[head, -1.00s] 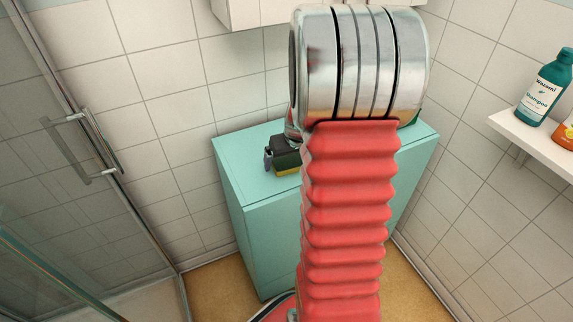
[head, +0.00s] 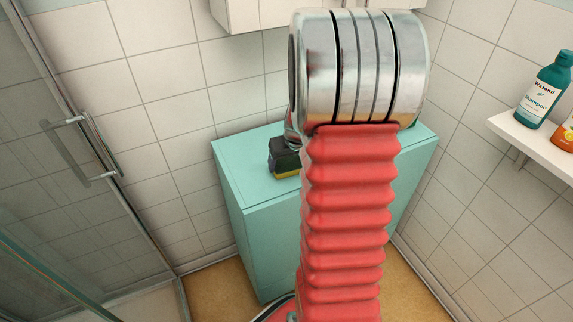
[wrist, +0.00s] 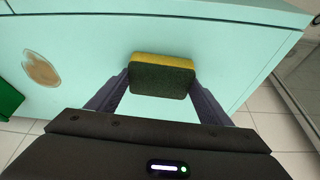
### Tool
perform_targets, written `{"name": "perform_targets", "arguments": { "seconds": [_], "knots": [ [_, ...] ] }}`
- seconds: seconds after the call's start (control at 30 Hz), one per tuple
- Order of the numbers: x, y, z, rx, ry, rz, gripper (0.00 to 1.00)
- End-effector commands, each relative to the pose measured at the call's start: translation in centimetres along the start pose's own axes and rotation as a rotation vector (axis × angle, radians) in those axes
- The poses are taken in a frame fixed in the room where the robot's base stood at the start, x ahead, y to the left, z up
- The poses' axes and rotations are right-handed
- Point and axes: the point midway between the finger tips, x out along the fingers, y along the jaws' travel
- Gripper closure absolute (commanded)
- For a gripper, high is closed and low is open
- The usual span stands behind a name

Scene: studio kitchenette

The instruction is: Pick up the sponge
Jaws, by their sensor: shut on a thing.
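The sponge (wrist: 161,77), yellow with a dark green scouring side, sits between the two fingers of my gripper (wrist: 158,88) in the wrist view. The fingers are shut on its left and right ends. In the head view the sponge (head: 285,173) shows as a yellow and dark green edge at the teal cabinet top, below my dark gripper (head: 284,158). My arm hides part of the gripper and the cabinet. Whether the sponge still touches the cabinet top is hard to tell.
The teal cabinet (head: 238,160) stands against the tiled wall. A glass shower door with a handle (head: 85,150) is at left. A shelf (head: 535,145) with a shampoo bottle (head: 545,90) is at right.

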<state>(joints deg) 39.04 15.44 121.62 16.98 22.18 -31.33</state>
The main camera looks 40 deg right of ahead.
Motion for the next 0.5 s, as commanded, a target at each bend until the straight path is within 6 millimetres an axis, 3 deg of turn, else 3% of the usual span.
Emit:
{"name": "perform_targets", "arguments": {
  "seconds": [0.17,0.5],
  "knots": [
    [-1.5,0.0,-0.7,-0.001,0.004,0.001,0.47],
    [-6.8,0.0,-2.9,-0.001,0.004,0.001,0.47]
  ]
}}
